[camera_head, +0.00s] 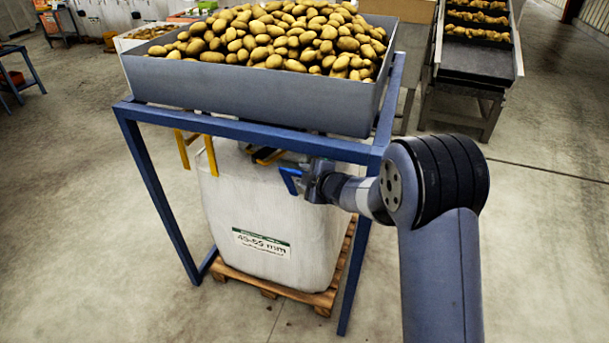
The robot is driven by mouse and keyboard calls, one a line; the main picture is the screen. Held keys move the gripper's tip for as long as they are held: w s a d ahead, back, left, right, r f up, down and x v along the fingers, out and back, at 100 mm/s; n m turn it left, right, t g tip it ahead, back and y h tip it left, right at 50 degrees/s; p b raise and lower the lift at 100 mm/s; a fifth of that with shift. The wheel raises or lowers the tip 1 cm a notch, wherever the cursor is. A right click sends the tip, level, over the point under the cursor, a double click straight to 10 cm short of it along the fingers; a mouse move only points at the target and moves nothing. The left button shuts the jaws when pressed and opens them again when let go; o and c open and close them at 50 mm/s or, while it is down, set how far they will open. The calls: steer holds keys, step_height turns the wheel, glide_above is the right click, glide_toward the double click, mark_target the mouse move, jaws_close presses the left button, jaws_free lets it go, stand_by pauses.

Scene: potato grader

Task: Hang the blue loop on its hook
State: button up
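The blue loop (289,178) is a small bright blue band at the upper right corner of a white bulk bag (223,200). My gripper (303,181) reaches in from the right, just below the blue frame's front bar. Its fingertips are at the loop and overlap it in this view. The fingers are small and dark, so I cannot tell whether they are closed on it. I cannot make out the loop's hook; it may be hidden behind the front bar (250,143) or my gripper.
The blue frame carries a grey hopper (250,98) heaped with potatoes. Yellow straps (183,150) show at the bag's left, and a yellow-black piece (265,156) near its top. The bag stands on a wooden pallet (268,288). A conveyor (478,62) stands back right. The right floor is clear.

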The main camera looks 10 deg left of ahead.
steer(key=v, duration=1.1)
steer(key=shift+b, duration=0.4)
steer(key=shift+f, duration=0.1)
